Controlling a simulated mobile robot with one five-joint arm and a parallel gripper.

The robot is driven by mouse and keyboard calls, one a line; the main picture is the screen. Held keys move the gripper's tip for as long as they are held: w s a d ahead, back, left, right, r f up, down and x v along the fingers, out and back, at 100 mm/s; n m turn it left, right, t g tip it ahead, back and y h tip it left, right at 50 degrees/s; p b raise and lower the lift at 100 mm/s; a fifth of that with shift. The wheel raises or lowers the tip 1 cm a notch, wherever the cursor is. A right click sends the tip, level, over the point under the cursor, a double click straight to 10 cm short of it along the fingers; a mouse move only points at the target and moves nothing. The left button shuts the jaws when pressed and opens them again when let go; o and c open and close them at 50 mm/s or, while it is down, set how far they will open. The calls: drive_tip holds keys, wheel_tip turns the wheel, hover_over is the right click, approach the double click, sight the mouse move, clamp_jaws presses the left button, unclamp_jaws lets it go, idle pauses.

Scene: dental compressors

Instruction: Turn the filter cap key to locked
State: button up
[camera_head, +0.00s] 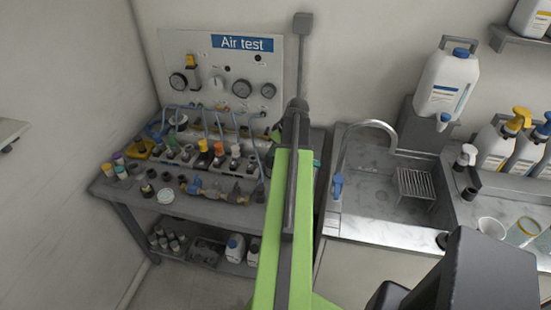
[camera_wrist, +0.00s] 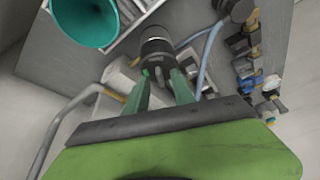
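In the wrist view, a black ribbed cylindrical cap with a greyer collar (camera_wrist: 156,47) stands at the top centre; I take it to be the filter cap, though its lock marks are too small to read. My gripper (camera_wrist: 160,77) has two green fingers spread apart, with their tips at the near edge of this cap. Whether they press on it or only stand beside it is not clear. In the head view my green arm reaches towards the bench and hides the cap and my fingertips.
A teal funnel (camera_wrist: 85,20) is close on the left in the wrist view. Blue hoses and fittings (camera_wrist: 250,65) lie to the right. The head view shows a crowded workbench (camera_head: 112,190), an Air test panel (camera_head: 215,75) behind it, and a sink (camera_head: 375,185) at right.

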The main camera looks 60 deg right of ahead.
drive_tip(key=shift+w+f, duration=0.1)
drive_tip(key=shift+f, duration=0.05)
clamp_jaws()
drive_tip(key=shift+d, duration=0.1)
drive_tip(key=shift+a+m, duration=0.2)
drive_tip(key=shift+m, duration=0.1)
drive_tip(key=shift+a+m+h, duration=0.1)
drive_tip(key=shift+m+h, duration=0.3)
drive_tip(key=shift+m, duration=0.5)
drive_tip(key=m, duration=0.2)
drive_tip(key=m+g+h, duration=0.1)
drive_tip(key=m, duration=0.1)
drive_tip(key=shift+w+a+m+h, duration=0.15)
drive_tip(key=shift+m+h, duration=0.15)
drive_tip(key=m, duration=0.2)
drive_tip(key=m+g+h, duration=0.1)
drive_tip(key=m, duration=0.1)
drive_tip(key=shift+w+g, duration=0.2)
drive_tip(key=shift+g, duration=0.1)
drive_tip(key=shift+a+m+g+h, duration=0.1)
drive_tip(key=shift+m+g+h, duration=0.35)
drive_tip(key=shift+m, duration=1.25)
drive_tip(key=shift+g+y, duration=0.25)
